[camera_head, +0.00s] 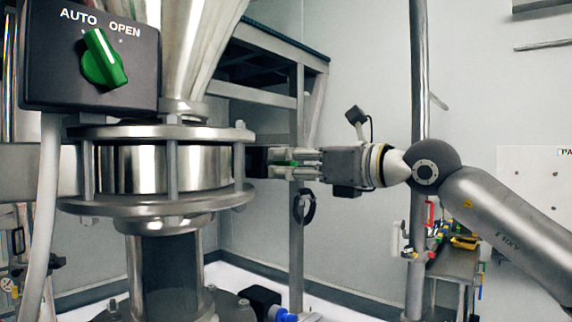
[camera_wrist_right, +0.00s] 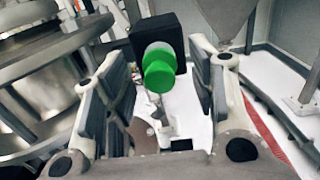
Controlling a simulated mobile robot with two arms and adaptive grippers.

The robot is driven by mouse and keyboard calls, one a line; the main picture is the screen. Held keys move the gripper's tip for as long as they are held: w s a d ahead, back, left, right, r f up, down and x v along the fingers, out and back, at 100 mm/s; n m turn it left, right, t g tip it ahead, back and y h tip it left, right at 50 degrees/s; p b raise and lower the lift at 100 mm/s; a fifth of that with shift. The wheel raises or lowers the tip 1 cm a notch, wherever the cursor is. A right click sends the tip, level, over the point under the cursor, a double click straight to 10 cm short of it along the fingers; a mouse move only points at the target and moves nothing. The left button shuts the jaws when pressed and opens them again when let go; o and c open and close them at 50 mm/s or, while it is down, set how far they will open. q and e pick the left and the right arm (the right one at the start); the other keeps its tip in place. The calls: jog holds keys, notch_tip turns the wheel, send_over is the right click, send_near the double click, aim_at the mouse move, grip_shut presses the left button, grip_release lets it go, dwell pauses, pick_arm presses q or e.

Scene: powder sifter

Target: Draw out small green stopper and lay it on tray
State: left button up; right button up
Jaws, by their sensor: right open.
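The small green stopper (camera_wrist_right: 158,76) sticks out of a black block (camera_wrist_right: 157,38) on the side of the steel sifter (camera_head: 175,168). My right gripper (camera_wrist_right: 163,80) is open, with one finger on each side of the stopper and visible gaps to both. In the head view, my right gripper (camera_head: 283,164) reaches in from the right, and a bit of green (camera_head: 292,163) shows between its fingers. I cannot pick out the tray for certain; a grey bench (camera_head: 455,264) at lower right bears several small coloured things. My left gripper is not in view.
A control box (camera_head: 135,85) with a large green knob, marked AUTO and OPEN, is at upper left. A steel funnel (camera_head: 190,60) rises above the sifter. A grey frame (camera_head: 298,110) stands behind my right gripper, and a vertical pole (camera_head: 418,90) stands near my right arm.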

aim_at(295, 163)
grip_shut()
jog(key=shift+s+d+f+b, duration=0.1)
jog(key=shift+d+f+b, duration=0.05)
jog(key=shift+b, duration=0.2)
jog(key=shift+b+v, duration=0.3)
jog(key=shift+v, duration=0.75)
jog(key=shift+s+d+b, duration=0.2)
jog(key=shift+b, duration=0.1)
jog(key=shift+d, duration=0.1)
jog(key=shift+b+v, duration=0.7)
jog(key=shift+v, duration=0.8)
